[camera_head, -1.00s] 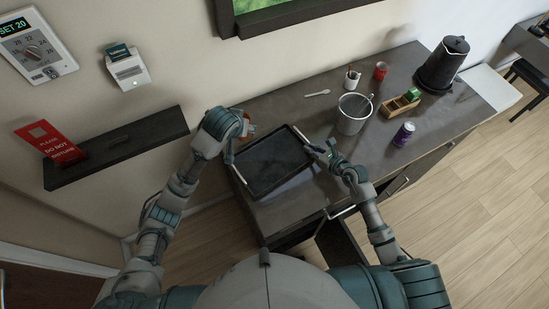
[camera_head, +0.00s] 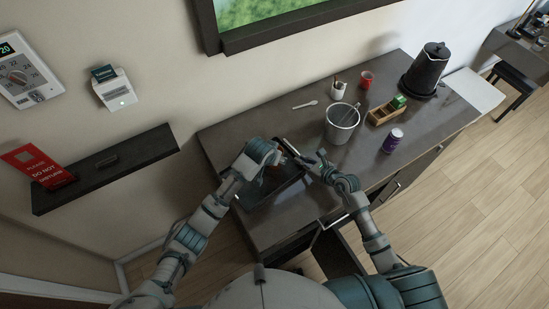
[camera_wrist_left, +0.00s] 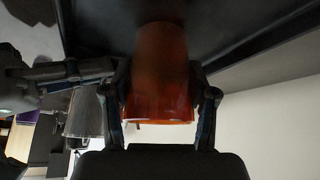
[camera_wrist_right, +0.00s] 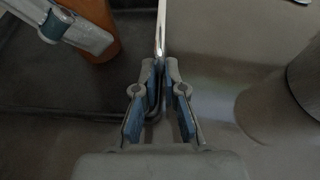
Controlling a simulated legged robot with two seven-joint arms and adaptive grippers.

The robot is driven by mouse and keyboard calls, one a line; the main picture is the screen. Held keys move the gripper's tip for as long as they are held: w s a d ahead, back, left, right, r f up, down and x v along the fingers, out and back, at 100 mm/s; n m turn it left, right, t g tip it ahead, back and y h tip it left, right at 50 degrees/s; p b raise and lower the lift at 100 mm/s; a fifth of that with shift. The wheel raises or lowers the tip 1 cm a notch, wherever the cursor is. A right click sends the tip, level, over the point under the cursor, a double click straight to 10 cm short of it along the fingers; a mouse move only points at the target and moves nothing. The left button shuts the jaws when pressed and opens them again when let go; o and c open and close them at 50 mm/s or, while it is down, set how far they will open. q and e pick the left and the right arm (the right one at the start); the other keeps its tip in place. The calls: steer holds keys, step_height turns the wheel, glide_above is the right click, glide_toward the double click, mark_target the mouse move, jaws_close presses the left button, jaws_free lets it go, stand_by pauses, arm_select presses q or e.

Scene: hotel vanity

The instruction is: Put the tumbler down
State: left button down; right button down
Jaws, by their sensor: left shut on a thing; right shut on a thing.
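The orange tumbler (camera_wrist_left: 160,85) is between the fingers of my left gripper (camera_wrist_left: 163,95), which is shut on it. In the head view, my left gripper (camera_head: 283,158) is over the dark tray (camera_head: 262,197). The tumbler (camera_wrist_right: 100,35) also shows over the tray (camera_wrist_right: 60,75) in the right wrist view, with a left gripper finger across it. I cannot tell whether its base touches the tray. My right gripper (camera_wrist_right: 160,85) is shut on the pale handle (camera_wrist_right: 161,30) at the tray's edge. My arms hide part of the tray in the head view.
To the right on the counter (camera_head: 245,135) stand a grey bucket (camera_head: 341,127), a purple can (camera_head: 393,140), a wooden caddy (camera_head: 385,113), a red cup (camera_head: 366,80) and a black kettle (camera_head: 428,70). A spoon (camera_head: 306,105) lies near the wall.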

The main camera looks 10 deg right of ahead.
arm_select(q)
steer(key=shift+f, duration=0.35)
arm_select(e)
steer(key=shift+d+f, duration=0.1)
arm_select(q)
steer(key=shift+d+f, duration=0.1)
steer(key=shift+c, duration=1.6)
jaws_free()
steer(key=v, duration=1.2)
arm_select(e)
steer(key=c, duration=1.2)
jaws_free()
